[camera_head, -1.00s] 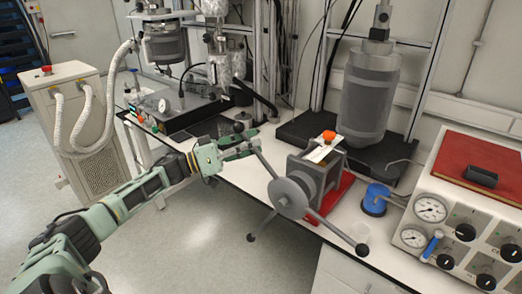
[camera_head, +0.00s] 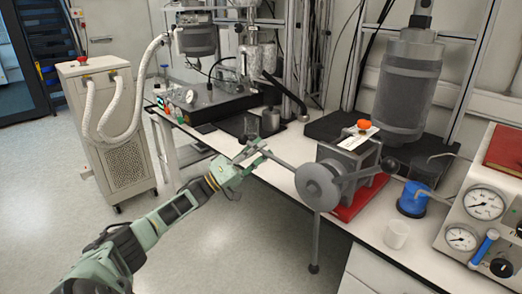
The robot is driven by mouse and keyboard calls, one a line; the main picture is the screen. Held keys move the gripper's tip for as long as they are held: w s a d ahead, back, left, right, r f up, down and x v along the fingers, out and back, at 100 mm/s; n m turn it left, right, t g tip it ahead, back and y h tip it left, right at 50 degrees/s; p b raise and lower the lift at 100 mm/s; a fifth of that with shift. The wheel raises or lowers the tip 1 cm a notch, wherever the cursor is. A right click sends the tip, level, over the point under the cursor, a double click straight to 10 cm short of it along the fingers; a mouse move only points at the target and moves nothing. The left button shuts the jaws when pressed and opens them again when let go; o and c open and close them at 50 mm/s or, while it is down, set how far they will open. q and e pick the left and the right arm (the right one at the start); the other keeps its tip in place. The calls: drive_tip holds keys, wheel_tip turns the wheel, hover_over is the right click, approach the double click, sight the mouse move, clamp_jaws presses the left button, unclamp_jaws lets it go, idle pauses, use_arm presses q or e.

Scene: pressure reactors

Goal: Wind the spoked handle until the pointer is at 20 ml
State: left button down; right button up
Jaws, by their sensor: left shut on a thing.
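The spoked handle has a grey round hub (camera_head: 317,187) on the front of a grey pump block (camera_head: 350,160). One spoke reaches left to my left gripper (camera_head: 250,155), one points down to a dark knob (camera_head: 314,268), and one points right to another dark knob (camera_head: 389,165). My left gripper is shut on the outer end of the left spoke; the fingers partly hide that end. A pale scale plate (camera_head: 357,138) lies on top of the block near a red-orange knob (camera_head: 364,124). The pointer and its markings are too small to read. My right gripper is not in view.
The block stands on a red base (camera_head: 362,198) on a white bench. A blue round device (camera_head: 413,200), a clear cup (camera_head: 396,234) and a gauge panel (camera_head: 470,225) stand to its right. The floor in front is clear.

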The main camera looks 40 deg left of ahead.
use_arm(q)
drive_tip(key=shift+f, duration=0.4)
drive_tip(key=c, duration=1.8)
unclamp_jaws()
drive_tip(key=shift+a+r, duration=0.1)
drive_tip(key=shift+s, duration=0.1)
drive_tip(key=v, duration=1.2)
